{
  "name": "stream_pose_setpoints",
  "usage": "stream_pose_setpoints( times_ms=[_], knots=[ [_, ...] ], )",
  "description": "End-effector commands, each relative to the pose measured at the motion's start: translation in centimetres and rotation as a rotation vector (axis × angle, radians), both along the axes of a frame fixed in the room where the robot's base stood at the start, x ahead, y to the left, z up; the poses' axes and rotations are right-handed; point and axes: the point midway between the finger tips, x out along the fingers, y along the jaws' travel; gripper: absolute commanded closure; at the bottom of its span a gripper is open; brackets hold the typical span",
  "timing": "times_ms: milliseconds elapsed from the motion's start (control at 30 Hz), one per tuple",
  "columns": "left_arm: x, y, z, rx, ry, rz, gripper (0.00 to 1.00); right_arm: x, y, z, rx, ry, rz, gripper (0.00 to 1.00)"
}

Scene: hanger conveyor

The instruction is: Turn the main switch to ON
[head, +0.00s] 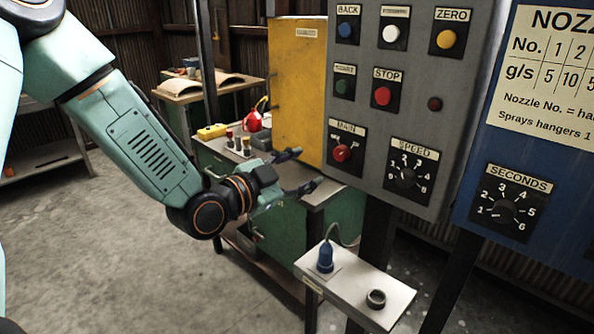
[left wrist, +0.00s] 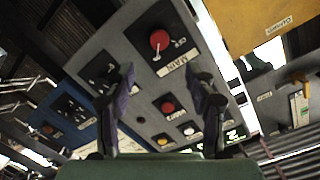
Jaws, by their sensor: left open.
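The main switch (head: 342,153) is a red rotary knob on a black plate labelled MAIN, at the lower left of the grey control panel (head: 420,95). Its setting is too small to read surely. In the left wrist view the red knob (left wrist: 159,40) shows upper middle, beyond the fingertips, with nothing around it. My left gripper (head: 307,168) is open and empty, to the left of and a little below the switch in the head view. Its two fingers (left wrist: 160,82) are spread apart in the left wrist view. My right gripper is not in view.
The STOP button (head: 382,96) and the speed dial (head: 406,177) sit close to the switch. A yellow cabinet (head: 296,90) stands behind, left of the panel. Below is a small shelf (head: 345,285) with a blue nozzle (head: 325,257) and a dark ring (head: 376,298).

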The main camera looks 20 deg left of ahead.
Motion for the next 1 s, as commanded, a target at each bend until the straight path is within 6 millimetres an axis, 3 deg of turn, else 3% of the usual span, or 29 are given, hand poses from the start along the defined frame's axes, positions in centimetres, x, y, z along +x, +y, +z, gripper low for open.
stream_pose_setpoints(
  times_ms=[200,800,933,1000],
  knots=[
    [-0.9,0.3,0.2,-0.003,-0.002,-0.001,0.45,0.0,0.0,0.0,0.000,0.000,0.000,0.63],
    [-1.0,0.2,0.1,-0.029,0.012,0.000,0.45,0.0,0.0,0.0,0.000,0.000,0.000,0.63],
    [-1.2,0.8,-1.5,-0.179,0.136,0.055,0.45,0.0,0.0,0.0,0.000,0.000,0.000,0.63],
    [-1.9,1.0,-3.6,-0.295,0.264,0.118,0.45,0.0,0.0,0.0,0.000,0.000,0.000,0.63]
  ],
)
